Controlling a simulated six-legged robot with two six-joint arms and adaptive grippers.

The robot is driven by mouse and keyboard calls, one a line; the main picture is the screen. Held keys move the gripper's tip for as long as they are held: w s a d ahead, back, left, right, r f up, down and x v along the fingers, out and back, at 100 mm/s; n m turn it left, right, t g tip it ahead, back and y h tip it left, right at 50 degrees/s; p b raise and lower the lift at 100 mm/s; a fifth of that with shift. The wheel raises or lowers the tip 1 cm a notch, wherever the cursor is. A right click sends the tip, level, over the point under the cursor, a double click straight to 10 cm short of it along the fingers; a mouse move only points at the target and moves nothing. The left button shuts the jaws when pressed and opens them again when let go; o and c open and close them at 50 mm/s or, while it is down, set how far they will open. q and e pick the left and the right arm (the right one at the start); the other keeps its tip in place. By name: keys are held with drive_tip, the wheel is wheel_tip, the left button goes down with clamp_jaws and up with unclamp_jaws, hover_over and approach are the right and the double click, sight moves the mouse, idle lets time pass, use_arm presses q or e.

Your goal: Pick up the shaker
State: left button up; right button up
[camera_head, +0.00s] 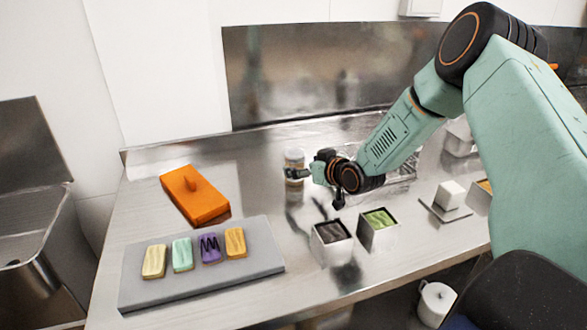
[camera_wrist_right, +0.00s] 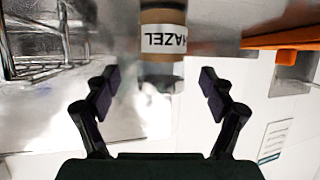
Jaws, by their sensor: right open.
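The shaker (camera_head: 294,160) stands on the steel counter near the back, with a pale top and a brown body. In the right wrist view the shaker (camera_wrist_right: 163,36) has a white label reading HAZEL. There the right gripper (camera_wrist_right: 159,88) is open and empty, with one finger on each side of the picture and the shaker centred just ahead of them. My left gripper is not in view.
An orange lidded block (camera_head: 194,198) and a grey tray (camera_head: 268,254) with several coloured bars are at the left. Two metal tubs, one dark-filled (camera_head: 332,252) and one green-filled (camera_head: 377,240), stand in front of my right gripper. A white block (camera_head: 450,195) sits at the right.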

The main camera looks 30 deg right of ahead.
sight(301, 165)
drive_tip(key=x, duration=0.4)
drive_tip(key=shift+s+f, duration=0.1)
drive_tip(key=shift+f, duration=0.2)
drive_tip(key=shift+s+a+r, duration=0.15)
drive_tip(key=shift+s+r, duration=0.1)
drive_tip(key=shift+r, duration=0.1)
drive_tip(key=shift+w+f, duration=0.3)
drive_tip(key=shift+w, duration=0.1)
drive_tip(key=c, duration=0.5)
drive_tip(key=shift+s+r, duration=0.25)
drive_tip(key=shift+s, duration=0.05)
drive_tip(key=c, duration=0.8)
drive_tip(key=shift+o, duration=0.2)
drive_tip(key=shift+w+f, duration=0.2)
drive_tip(key=shift+w, duration=0.05)
drive_tip(key=shift+r, duration=0.15)
